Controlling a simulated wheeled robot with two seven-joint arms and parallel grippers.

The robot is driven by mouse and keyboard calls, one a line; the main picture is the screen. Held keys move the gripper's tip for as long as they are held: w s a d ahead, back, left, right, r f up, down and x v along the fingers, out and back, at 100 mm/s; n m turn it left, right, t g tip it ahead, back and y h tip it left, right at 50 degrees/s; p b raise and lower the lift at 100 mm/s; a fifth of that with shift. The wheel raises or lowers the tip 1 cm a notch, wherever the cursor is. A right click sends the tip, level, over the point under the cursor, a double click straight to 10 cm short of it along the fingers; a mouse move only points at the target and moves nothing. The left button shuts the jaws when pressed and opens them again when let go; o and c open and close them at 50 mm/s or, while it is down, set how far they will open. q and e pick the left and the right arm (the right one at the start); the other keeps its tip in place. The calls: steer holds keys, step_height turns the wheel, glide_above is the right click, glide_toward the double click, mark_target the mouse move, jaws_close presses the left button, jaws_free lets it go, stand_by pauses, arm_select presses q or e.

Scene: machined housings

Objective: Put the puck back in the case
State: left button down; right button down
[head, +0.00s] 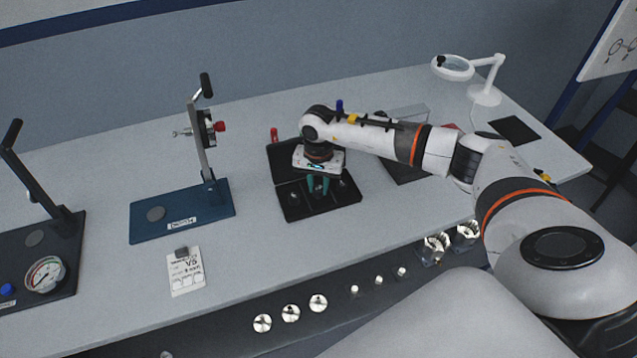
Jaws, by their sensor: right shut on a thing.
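The open black case (290,212) lies on the table at the middle, its lid toward the back and its compartments toward the front. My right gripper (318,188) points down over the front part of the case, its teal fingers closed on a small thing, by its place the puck. The puck is too small and too hidden by the fingers to make out. I cannot tell whether it touches the case floor. Small grey pieces sit in the compartments on both sides of the fingers. My left gripper is out of view.
A blue-based test stand (180,215) with a lever is left of the case. A paper tag (186,272) lies in front of it. A gauge (44,275) is at far left. A magnifier lamp (484,92) and dark pad (514,130) are at the back right. Machined parts line the front.

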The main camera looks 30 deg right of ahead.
mark_target(318, 188)
steer(key=c, duration=1.2)
jaws_free()
steer(key=shift+o, duration=0.2)
steer(key=shift+r, duration=0.3)
step_height(318, 188, up, 12)
steer(key=b, duration=0.2)
steer(key=shift+f, duration=0.2)
